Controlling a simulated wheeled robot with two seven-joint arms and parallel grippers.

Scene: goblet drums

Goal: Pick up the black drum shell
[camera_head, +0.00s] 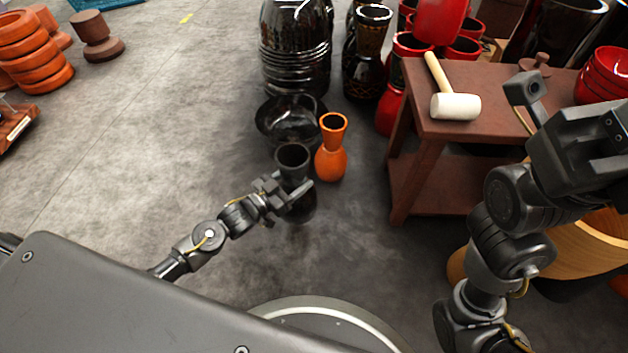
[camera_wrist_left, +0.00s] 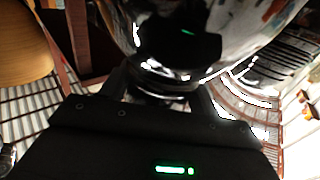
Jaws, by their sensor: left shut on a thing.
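The black drum shell (camera_head: 293,158) is a small dark goblet shape with an open top, standing left of the orange goblet shell. My left gripper (camera_head: 287,193) is at its narrow waist and shut on it. In the left wrist view the glossy black shell (camera_wrist_left: 205,30) fills the top middle, its neck between my fingers (camera_wrist_left: 160,95). The gripper hides part of the shell's middle, and I cannot tell whether its base touches the floor. My right gripper (camera_head: 527,100) is raised at the right, near the brown table; its jaw gap is not clear.
An orange goblet shell (camera_head: 331,160) stands close on the right. A black bowl (camera_head: 290,122) lies just behind. A brown table (camera_head: 425,130) with a white-headed mallet (camera_head: 455,106) is at the right. Large black drums (camera_head: 296,45) stand at the back. The floor at the left (camera_head: 160,130) is clear.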

